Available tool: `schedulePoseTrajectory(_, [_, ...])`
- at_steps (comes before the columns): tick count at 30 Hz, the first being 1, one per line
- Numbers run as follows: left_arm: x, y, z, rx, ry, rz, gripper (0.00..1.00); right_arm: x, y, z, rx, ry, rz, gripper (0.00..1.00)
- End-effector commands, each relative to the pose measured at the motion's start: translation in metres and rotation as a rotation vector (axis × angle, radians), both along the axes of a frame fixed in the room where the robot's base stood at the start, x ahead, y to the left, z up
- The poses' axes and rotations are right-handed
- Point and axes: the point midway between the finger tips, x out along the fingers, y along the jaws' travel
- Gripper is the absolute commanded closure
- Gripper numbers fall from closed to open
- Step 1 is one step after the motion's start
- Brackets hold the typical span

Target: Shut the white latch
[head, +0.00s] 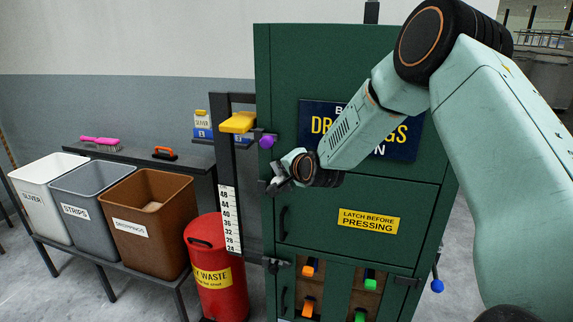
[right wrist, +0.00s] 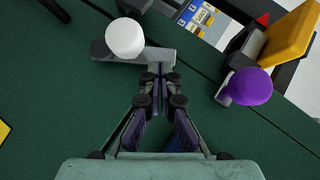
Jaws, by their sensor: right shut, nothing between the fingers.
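The white latch shows in the right wrist view as a white ball knob (right wrist: 125,38) on a flat grey lever (right wrist: 160,55) against the green cabinet front. My right gripper (right wrist: 157,74) is shut and empty, with its fingertips at the lever's edge, to the right of and below the knob. I cannot tell whether they touch it. My left gripper is not in view.
The green cabinet (head: 285,75) has a yellow block (head: 238,122) sticking out at its left, near the purple knob. A red waste bin (head: 217,280) stands left of it, beside a brown bin (head: 150,245) on a stand. A blue knob (head: 437,286) is at the cabinet's right.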

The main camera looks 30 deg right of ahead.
Motion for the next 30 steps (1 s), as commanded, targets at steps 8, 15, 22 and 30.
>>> schedulePoseTrajectory(8, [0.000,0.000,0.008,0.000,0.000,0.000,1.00,0.003,0.003,0.001,-0.032,0.039,-0.001,1.00])
schedulePoseTrajectory(15, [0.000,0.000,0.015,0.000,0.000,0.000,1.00,0.007,0.006,0.000,-0.069,0.082,0.001,1.00])
schedulePoseTrajectory(22, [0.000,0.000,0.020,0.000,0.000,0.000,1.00,0.013,0.012,-0.003,-0.106,0.126,0.000,1.00])
schedulePoseTrajectory(30, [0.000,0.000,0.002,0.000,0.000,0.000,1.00,0.028,0.024,-0.013,-0.106,0.123,0.000,1.00])
